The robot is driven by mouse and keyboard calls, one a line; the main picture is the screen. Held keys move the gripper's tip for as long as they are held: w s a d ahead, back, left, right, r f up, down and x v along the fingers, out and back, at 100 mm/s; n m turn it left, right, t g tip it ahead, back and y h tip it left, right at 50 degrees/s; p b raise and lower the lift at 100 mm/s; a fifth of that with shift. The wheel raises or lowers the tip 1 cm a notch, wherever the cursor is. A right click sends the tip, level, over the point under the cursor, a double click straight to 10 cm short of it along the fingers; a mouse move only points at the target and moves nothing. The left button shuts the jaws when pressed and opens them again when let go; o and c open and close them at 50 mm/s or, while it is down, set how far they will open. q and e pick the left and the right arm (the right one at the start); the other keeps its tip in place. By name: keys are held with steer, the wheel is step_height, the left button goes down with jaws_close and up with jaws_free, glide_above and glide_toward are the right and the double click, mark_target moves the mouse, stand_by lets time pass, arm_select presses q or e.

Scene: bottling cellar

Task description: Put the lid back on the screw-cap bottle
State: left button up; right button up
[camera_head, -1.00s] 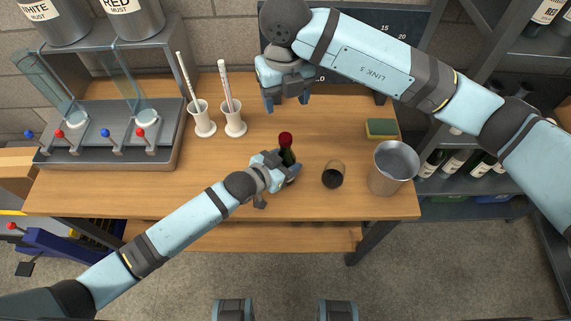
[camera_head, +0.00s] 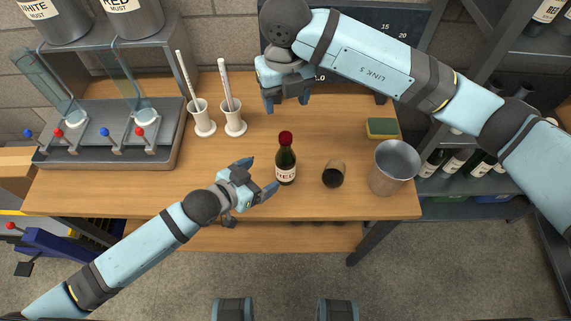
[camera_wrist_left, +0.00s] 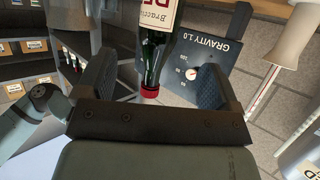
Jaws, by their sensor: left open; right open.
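The screw-cap bottle (camera_head: 286,166), dark green with a pale label, stands upright on the wooden bench with a red cap (camera_head: 286,137) on its neck. It also shows upside down in the left wrist view (camera_wrist_left: 158,45), its red cap (camera_wrist_left: 149,92) between the fingers in the picture. My left gripper (camera_head: 263,177) is open and empty, just left of the bottle and apart from it. My right gripper (camera_head: 287,103) is open and empty, above the back of the bench behind the bottle. Whether the cap is screwed tight cannot be told.
Right of the bottle are a small dark-mouthed cup (camera_head: 333,174), a metal bucket (camera_head: 396,168) and a yellow-green sponge (camera_head: 382,128). Two white cylinder stands (camera_head: 204,122) are at the back left, beside the filling machine (camera_head: 110,160).

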arm_select(q)
steer(key=v, duration=0.3)
steer(key=shift+s+a+r, duration=0.15)
steer(key=shift+r, duration=0.05)
stand_by(0.4)
